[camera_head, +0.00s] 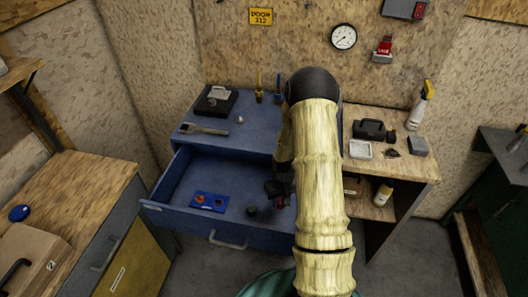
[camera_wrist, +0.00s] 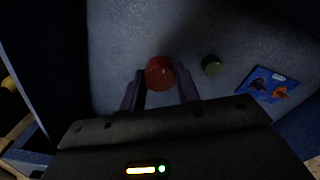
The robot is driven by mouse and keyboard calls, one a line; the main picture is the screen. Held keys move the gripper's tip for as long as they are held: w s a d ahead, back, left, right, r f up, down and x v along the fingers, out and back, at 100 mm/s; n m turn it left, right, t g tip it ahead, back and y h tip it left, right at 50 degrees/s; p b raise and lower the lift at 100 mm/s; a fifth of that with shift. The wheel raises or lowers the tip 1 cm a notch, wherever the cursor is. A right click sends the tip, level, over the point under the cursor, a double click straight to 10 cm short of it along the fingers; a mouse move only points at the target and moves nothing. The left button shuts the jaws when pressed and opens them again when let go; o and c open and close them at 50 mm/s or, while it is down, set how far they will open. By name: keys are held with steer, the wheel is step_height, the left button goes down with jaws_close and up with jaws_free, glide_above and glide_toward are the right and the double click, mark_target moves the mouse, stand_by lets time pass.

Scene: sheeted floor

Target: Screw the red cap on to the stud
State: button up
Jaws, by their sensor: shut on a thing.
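The red cap (camera_wrist: 159,72) is round and sits between the fingertips of my gripper (camera_wrist: 160,82) in the wrist view, over the grey-blue floor of the open drawer. My gripper is shut on it. In the head view my gripper (camera_head: 277,188) is a dark shape at the right part of the drawer, largely hidden by my arm. I cannot make out a stud for certain in either view, nor tell whether one is under the cap.
A green round piece (camera_wrist: 211,65) lies right of the cap, and a blue plate (camera_wrist: 268,84) with orange parts lies farther right. The blue drawer (camera_head: 165,207) has walls around them. A workbench (camera_head: 415,165) stands at the right.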

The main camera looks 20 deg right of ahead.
steer(key=w+a+r+p, duration=0.1)
steer(key=a+r+p, duration=1)
steer(key=a+p, duration=0.1)
steer(key=shift+w+a+r+n, duration=0.35)
steer(key=shift+n, duration=0.05)
